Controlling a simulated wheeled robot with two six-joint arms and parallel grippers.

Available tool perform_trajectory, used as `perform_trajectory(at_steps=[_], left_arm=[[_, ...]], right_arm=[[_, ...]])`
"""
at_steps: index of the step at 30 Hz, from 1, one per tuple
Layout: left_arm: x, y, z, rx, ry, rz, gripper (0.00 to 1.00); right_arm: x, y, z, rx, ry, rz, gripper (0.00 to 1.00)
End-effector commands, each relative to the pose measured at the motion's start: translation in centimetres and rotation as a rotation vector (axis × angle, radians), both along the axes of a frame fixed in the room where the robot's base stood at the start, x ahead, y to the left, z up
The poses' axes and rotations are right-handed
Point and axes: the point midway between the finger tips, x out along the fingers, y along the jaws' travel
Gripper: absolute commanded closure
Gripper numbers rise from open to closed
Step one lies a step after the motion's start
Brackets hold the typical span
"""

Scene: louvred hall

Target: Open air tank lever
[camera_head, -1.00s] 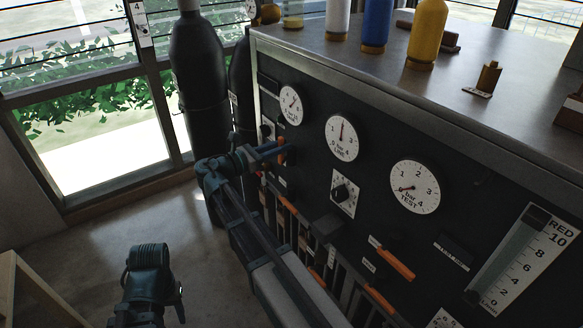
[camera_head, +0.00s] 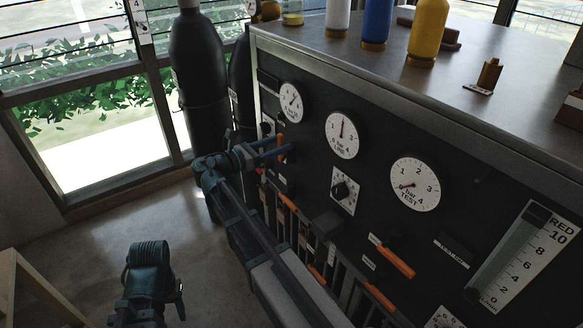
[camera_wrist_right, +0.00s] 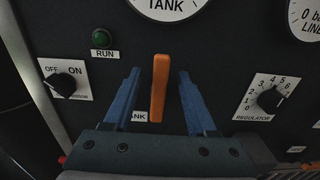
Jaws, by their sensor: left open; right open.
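The air tank lever (camera_wrist_right: 160,88) is an orange bar on the black panel, below the TANK gauge (camera_wrist_right: 168,6). It stands upright in the right wrist view, beside a partly covered label ending in "ANK". My right gripper (camera_wrist_right: 160,92) is open, with one blue finger on each side of the lever and gaps between. In the head view my right gripper (camera_head: 279,149) is at the left end of the panel, with the lever (camera_head: 281,140) at its fingertips. My left gripper (camera_head: 150,272) is low at the left, away from the panel; its fingertips are not clearly visible.
An OFF/ON knob (camera_wrist_right: 64,80), a green RUN light (camera_wrist_right: 101,38) and a regulator knob (camera_wrist_right: 271,98) flank the lever. More orange levers (camera_head: 392,262) sit lower right. Dark cylinders (camera_head: 199,85) stand left of the panel. Bottles (camera_head: 377,25) stand on top.

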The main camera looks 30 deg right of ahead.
Motion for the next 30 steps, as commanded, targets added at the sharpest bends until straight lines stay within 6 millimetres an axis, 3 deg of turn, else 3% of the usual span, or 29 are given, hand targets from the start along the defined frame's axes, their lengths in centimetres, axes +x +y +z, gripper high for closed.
perform_trajectory(at_steps=[15, 30], left_arm=[[0.0, 0.0, 0.0, 0.0, 0.0, 0.0, 0.5], [0.0, 0.0, 0.0, 0.0, 0.0, 0.0, 0.5]], right_arm=[[-0.4, 5.7, 0.0, 0.0, 0.0, 0.002, 0.43], [-0.5, 6.3, 0.0, 0.0, 0.0, 0.001, 0.43]])
